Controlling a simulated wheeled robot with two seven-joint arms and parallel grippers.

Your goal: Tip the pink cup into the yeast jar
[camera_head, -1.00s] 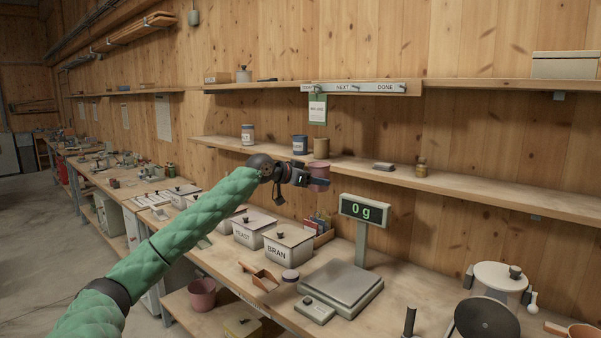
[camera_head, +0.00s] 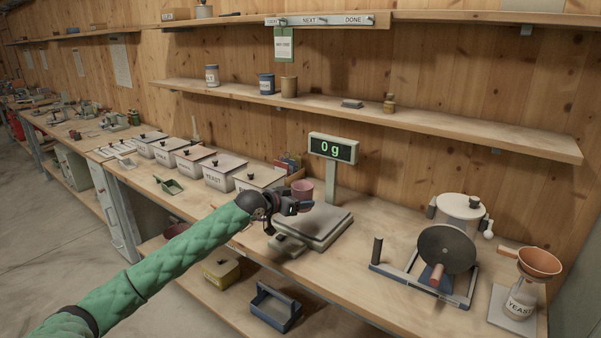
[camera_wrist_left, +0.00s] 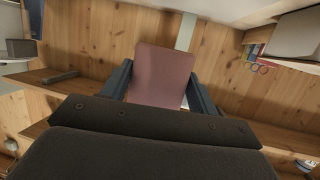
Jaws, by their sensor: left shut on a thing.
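My left gripper (camera_head: 300,204) is shut on the pink cup (camera_head: 304,188), which looks upright in front of the scale's display post. The cup also fills the space between the two fingers in the left wrist view (camera_wrist_left: 162,78). The head view does not clearly show whether the cup is above the scale plate or touching it. The yeast jar (camera_head: 519,302) is a glass jar with a YEAST label at the far right of the bench, well apart from the cup. An orange-brown funnel (camera_head: 540,262) sits in its mouth. My right gripper is not in view.
The scale (camera_head: 322,226) has a display (camera_head: 333,148) reading 0 g. A stand with a dark disc (camera_head: 447,250) and a white lidded pot (camera_head: 461,209) lie between cup and jar. Lidded bins, one marked YEAST (camera_head: 219,174), line the back left. The bench front between scale and stand is clear.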

